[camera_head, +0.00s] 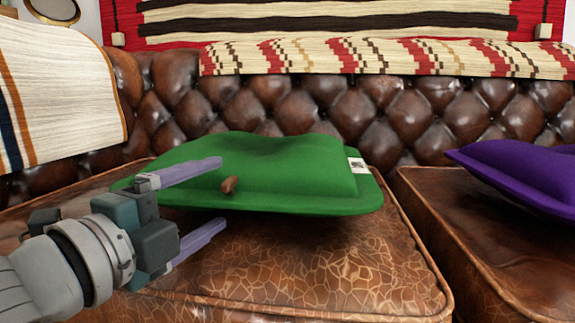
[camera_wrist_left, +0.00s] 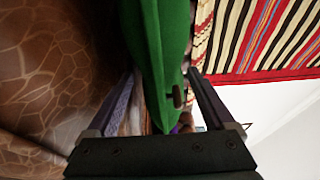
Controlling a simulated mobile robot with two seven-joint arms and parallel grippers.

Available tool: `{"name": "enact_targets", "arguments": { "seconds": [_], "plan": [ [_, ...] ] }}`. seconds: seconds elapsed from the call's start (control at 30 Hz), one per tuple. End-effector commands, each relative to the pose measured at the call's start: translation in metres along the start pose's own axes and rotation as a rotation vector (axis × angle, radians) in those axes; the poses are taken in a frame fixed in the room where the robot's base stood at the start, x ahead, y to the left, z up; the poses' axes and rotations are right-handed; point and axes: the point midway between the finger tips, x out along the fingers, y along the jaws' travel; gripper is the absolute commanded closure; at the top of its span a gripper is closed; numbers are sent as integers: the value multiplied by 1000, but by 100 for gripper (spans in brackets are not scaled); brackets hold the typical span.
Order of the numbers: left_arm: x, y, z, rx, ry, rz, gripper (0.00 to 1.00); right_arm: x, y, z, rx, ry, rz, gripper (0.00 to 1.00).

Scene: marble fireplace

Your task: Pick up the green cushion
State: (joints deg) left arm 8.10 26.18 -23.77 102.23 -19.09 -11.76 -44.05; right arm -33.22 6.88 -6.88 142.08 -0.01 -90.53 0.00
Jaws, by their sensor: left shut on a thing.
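The green cushion (camera_head: 290,168) is in the middle of the head view, over the brown leather seat, with a small brown toggle on its front and a white tag at its right corner. My left gripper (camera_head: 222,191) is shut on the cushion's front left part, one finger above it and one below. The front edge is off the seat; I cannot tell whether the back edge touches anything. In the left wrist view the cushion (camera_wrist_left: 163,55) lies between the two fingers of the left gripper (camera_wrist_left: 162,85). My right gripper is not in view.
A purple cushion (camera_head: 525,172) lies on the right seat pad (camera_head: 480,225). The tufted leather backrest (camera_head: 235,105) stands behind, with a striped blanket (camera_head: 390,57) over its top. A cream striped cloth (camera_head: 70,85) hangs at left. The front of the middle seat pad (camera_head: 330,270) is bare.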

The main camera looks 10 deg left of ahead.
Motion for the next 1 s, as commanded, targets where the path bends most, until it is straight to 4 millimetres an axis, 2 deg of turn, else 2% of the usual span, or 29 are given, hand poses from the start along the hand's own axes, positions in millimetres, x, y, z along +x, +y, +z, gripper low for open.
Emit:
{"name": "enact_targets", "arguments": {
  "seconds": [0.37,0.57,0.77,1.0],
  "plan": [
    [0,-3,0,1,1,-5,100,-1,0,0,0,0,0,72],
    [0,-17,0,2,1,-4,100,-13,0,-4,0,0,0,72],
    [0,-57,0,3,3,-7,100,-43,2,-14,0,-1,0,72],
    [0,-130,0,5,3,-8,100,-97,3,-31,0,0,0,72]
  ]
}}
